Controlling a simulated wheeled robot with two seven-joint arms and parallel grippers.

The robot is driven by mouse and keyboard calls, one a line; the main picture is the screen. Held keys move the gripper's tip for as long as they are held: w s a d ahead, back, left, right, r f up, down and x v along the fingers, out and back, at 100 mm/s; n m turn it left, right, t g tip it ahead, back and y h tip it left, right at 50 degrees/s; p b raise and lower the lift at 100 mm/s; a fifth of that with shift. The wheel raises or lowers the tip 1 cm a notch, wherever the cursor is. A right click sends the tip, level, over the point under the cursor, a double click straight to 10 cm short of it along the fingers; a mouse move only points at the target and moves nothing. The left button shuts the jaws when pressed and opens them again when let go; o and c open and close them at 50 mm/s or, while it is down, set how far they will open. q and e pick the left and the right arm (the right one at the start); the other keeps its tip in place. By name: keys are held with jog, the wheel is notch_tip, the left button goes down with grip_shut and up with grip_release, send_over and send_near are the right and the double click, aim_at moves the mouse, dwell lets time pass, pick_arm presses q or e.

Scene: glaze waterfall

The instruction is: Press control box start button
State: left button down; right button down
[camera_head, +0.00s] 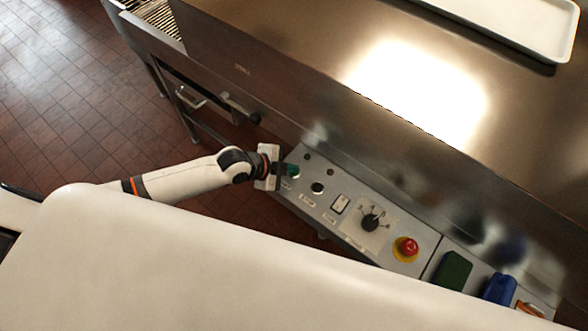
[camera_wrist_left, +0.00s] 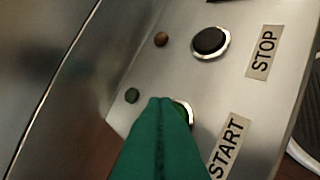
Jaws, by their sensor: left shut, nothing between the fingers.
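The grey control box (camera_head: 355,243) runs along the front of the steel machine in the head view. My left gripper (camera_head: 286,170) is at its left end, shut and empty. In the left wrist view its green fingertips (camera_wrist_left: 163,104) are together and overlap the start button (camera_wrist_left: 188,113). I cannot tell whether the fingertips touch the button. The black stop button (camera_wrist_left: 210,41) sits farther up, beside the STOP label (camera_wrist_left: 263,52). My right gripper is not in view.
Small green (camera_wrist_left: 131,95) and brown (camera_wrist_left: 161,39) lamps sit beside the buttons. Farther right are a rotary knob (camera_head: 369,221), a red emergency button (camera_head: 408,246), and green (camera_head: 453,270) and blue (camera_head: 498,289) items. A pale tray (camera_head: 510,22) lies on the machine top.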

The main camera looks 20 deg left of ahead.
pick_arm(q)
jog(key=shift+f+b, duration=0.35)
jog(key=shift+f, duration=0.1)
dwell(0.5)
jog(key=shift+r, duration=0.15)
jog(key=shift+r+p, duration=0.75)
jog(key=shift+p, duration=0.05)
jog(key=shift+r, duration=0.1)
notch_tip(320, 180, up, 5)
jog(key=p, duration=0.4)
dwell(0.5)
